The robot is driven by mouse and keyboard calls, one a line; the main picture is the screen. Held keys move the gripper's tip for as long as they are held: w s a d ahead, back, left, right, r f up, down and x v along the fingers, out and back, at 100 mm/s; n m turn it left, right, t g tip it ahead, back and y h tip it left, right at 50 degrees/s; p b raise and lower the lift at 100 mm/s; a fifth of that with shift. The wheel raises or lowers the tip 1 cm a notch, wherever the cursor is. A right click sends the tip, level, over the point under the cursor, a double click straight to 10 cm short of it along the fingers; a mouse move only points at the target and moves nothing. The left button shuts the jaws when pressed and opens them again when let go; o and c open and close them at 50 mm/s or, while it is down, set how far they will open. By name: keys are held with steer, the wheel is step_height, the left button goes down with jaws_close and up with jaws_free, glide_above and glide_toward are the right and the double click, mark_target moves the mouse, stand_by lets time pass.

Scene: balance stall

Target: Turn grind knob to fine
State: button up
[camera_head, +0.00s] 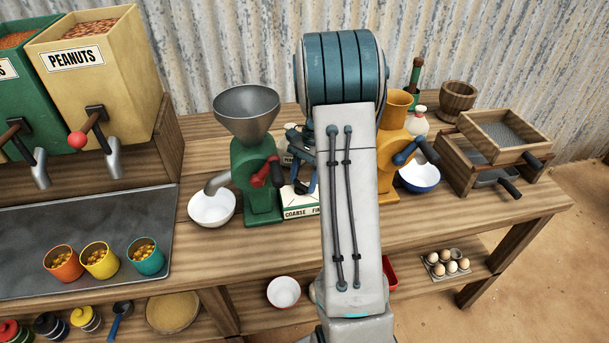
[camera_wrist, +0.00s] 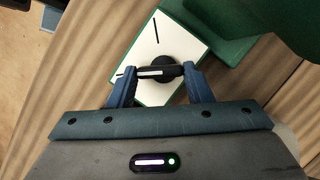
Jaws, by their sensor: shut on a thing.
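The grind knob (camera_wrist: 154,50) is black with a white pointer bar and sits on a white dial plate (camera_wrist: 187,30) edged in green. My gripper (camera_wrist: 158,73) is shut on the knob, with one blue finger at each end of its bar. The bar lies nearly level across the wrist view. Black tick marks show on the plate.
A white bowl (camera_head: 212,210) sits under the green grinder's spout. A yellow grinder (camera_head: 396,130) with a blue crank stands right of my arm, near a blue bowl (camera_head: 418,178). Wooden sieves (camera_head: 500,140) are farther right. The bench (camera_head: 225,250) is bare in front of the green grinder.

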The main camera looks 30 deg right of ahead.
steer(key=shift+n, duration=0.6)
steer(key=o, duration=1)
steer(key=shift+w+r, duration=0.1)
steer(key=v, duration=1.3)
steer(key=shift+w+r+p, duration=0.25)
steer(key=shift+r+p, duration=0.05)
